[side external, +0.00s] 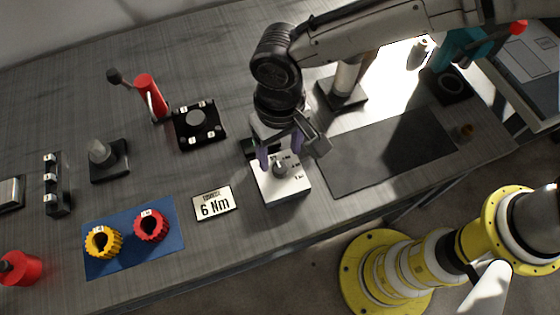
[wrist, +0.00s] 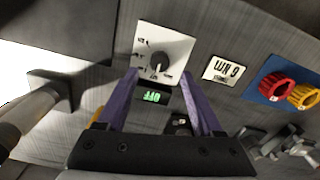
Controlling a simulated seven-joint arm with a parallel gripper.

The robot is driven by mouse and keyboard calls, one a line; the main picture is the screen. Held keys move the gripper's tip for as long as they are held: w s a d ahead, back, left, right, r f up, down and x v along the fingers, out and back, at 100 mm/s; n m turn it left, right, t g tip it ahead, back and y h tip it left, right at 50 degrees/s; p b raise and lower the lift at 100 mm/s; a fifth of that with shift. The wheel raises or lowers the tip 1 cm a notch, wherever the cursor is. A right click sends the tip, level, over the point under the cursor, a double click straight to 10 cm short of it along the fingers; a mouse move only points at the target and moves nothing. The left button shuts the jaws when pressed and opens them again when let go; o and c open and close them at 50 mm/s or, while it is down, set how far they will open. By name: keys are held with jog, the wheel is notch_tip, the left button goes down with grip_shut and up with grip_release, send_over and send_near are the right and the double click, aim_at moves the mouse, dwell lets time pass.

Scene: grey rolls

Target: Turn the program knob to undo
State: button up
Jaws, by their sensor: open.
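The program knob (side external: 280,169) is a dark round knob on a white panel box (side external: 287,190) near the table's front edge. In the wrist view the knob (wrist: 152,66) sits on the white panel face (wrist: 147,36), with small printed labels around it. Its pointer direction is too small to tell for sure. A small display (wrist: 153,96) beside the panel reads "OFF" in green. My gripper (side external: 280,150) is open above the box, its two purple fingers apart. In the wrist view my gripper (wrist: 159,75) has its fingertips on either side of the knob, with nothing held.
A "6 Nm" plate (side external: 214,204) lies left of the box. A blue mat (side external: 128,262) carries a yellow knob (side external: 103,242) and a red knob (side external: 150,225). A black square fixture (side external: 200,124) stands behind. A dark flat mat (side external: 390,152) lies to the right.

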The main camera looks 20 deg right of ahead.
aim_at(280, 168)
notch_tip(280, 168, down, 6)
jog(key=shift+r, duration=0.15)
dwell(0.3)
grip_shut()
